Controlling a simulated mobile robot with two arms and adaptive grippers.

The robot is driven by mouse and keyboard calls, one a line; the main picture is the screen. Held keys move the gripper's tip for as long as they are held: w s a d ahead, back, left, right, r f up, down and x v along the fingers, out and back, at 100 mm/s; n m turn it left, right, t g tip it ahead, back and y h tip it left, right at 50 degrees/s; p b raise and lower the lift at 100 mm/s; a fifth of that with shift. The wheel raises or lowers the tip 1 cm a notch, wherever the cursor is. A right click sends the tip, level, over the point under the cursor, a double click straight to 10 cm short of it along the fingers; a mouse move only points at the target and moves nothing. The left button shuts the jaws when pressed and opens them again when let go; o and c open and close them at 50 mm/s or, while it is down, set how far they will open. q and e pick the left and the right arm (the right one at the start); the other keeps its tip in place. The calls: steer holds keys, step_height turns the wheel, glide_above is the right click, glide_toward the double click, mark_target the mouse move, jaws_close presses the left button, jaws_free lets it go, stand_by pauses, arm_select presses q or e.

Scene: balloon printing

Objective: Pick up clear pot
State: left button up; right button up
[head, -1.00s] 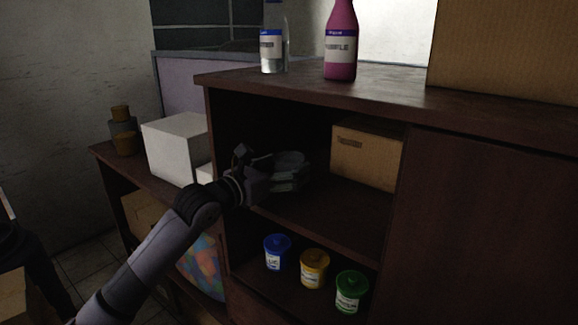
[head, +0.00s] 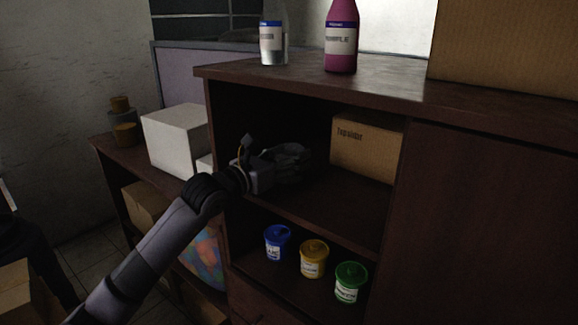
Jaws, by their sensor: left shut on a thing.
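My left gripper (head: 285,162) reaches into the upper shelf compartment of the dark wooden cabinet, at its left side. It is shut on a dim, greyish see-through thing that looks like the clear pot (head: 294,155). The fingers and the shade inside the compartment hide much of the pot, so its outline is unclear. I cannot tell whether it still touches the shelf. My right gripper is not in view.
A cardboard box (head: 366,148) stands right of the gripper on the same shelf. Blue (head: 277,243), yellow (head: 313,259) and green (head: 350,283) pots stand on the shelf below. A clear bottle (head: 273,35) and a pink bottle (head: 341,38) stand on the cabinet top (head: 390,82).

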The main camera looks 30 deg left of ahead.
arm_select(q)
steer(key=shift+c, duration=0.7)
